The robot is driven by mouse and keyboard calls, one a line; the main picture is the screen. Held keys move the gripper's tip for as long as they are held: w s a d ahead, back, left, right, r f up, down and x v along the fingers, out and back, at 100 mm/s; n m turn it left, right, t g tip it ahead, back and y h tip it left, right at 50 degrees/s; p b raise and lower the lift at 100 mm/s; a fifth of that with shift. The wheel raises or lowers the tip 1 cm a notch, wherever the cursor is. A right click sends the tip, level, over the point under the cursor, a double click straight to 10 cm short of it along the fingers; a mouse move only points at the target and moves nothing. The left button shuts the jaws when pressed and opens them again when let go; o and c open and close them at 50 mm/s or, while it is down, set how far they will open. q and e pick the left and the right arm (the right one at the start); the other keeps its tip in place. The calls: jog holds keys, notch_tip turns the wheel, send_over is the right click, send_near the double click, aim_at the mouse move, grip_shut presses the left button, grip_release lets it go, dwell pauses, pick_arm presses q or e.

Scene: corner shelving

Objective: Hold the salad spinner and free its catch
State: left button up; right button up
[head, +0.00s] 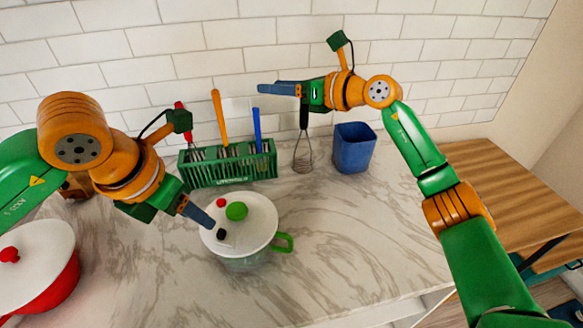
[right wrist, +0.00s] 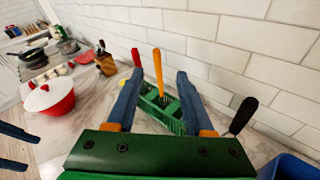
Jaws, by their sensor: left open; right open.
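The salad spinner (head: 252,222) stands on the marble counter, with a white lid, a green knob (head: 237,211) and a green side handle (head: 284,243). A small red part (head: 221,203) and a small black part (head: 221,234) sit on the lid; I cannot tell which is the catch. My left gripper (head: 204,217) is open at the lid's left edge, close to the black part; contact is unclear. My right gripper (head: 264,89) is open, high behind the spinner. In the right wrist view its fingers (right wrist: 156,78) frame the utensil rack, and the spinner is not visible.
A green utensil rack (head: 230,170) stands behind the spinner, with upright handles. A whisk (head: 303,155) and a blue container (head: 354,148) are right of it. A red pot (head: 60,285) with a white lid is at left. The counter's front right is clear.

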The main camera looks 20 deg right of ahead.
jog(key=s+a+f+n+g, duration=0.3)
jog(key=a+f+n+g, duration=0.1)
jog(key=f, duration=0.2)
jog(key=n+g+h, duration=0.6)
jog(key=g+h, duration=0.1)
send_over(291, 236)
jog(key=w, duration=0.4)
notch_tip(291, 236, down, 13)
jog(key=s+f+h, duration=0.1)
jog(key=s+f+m+g+h, duration=0.1)
jog(key=s, duration=0.1)
jog(key=shift+s+h, duration=0.25)
jog(key=shift+h, duration=0.05)
jog(key=shift+s+f+m, duration=0.2)
jog(key=shift+f+m, duration=0.1)
jog(key=shift+f, duration=0.1)
notch_tip(291, 236, down, 7)
jog(key=shift+r, duration=0.2)
